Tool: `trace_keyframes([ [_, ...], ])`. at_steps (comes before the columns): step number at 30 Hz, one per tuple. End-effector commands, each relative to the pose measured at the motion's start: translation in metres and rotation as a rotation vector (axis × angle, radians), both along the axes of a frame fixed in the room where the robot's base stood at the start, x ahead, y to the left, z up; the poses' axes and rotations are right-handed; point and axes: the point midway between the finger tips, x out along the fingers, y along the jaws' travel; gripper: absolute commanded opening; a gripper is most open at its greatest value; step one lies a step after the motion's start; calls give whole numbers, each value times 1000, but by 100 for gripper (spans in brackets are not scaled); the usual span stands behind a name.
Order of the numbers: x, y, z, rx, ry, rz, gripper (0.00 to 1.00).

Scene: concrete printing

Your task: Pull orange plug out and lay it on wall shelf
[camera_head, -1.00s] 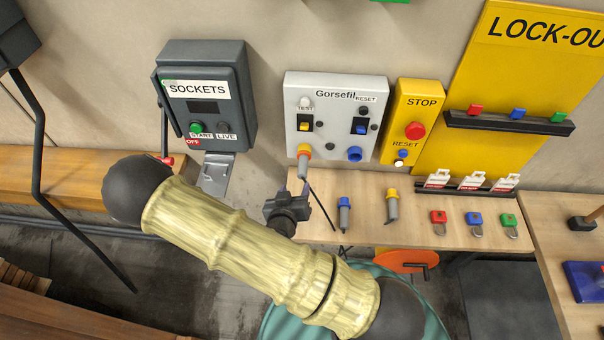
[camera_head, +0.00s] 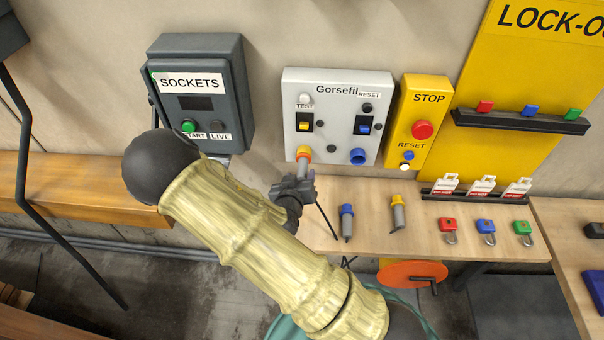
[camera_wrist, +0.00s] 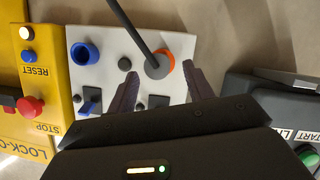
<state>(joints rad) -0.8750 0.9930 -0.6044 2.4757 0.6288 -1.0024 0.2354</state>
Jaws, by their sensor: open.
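The orange plug (camera_head: 304,154) sits in the lower left of the grey Gorsefil panel (camera_head: 345,85), its grey body (camera_head: 303,168) pointing down toward the shelf. In the wrist view its orange ring (camera_wrist: 164,66) shows around a grey end with a dark cable. My gripper (camera_head: 301,178) is at the plug's lower end; in the wrist view the open fingers (camera_wrist: 163,84) stand on either side of the plug's line. I cannot tell whether they touch it. The wooden wall shelf (camera_head: 370,228) lies below the panel.
A blue plug (camera_head: 347,221) and a yellow-topped plug (camera_head: 398,214) lie on the shelf, with red, blue and green padlocks (camera_head: 486,228) to the right. An empty blue socket (camera_head: 358,156) is beside the orange plug. A yellow STOP box (camera_head: 418,120) stands right of the panel.

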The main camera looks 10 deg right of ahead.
Motion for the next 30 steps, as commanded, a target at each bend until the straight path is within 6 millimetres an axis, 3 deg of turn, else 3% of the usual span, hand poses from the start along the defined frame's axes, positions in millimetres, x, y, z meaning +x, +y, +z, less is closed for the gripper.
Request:
trace_keyframes([
  [9, 32, -16, -11, -1, 0, -2, 51],
  [19, 35, -17, -15, 0, 0, 0, 51],
  [27, 35, -17, -14, 1, 0, 0, 0],
  [30, 35, -17, -14, 1, -1, 0, 0],
])
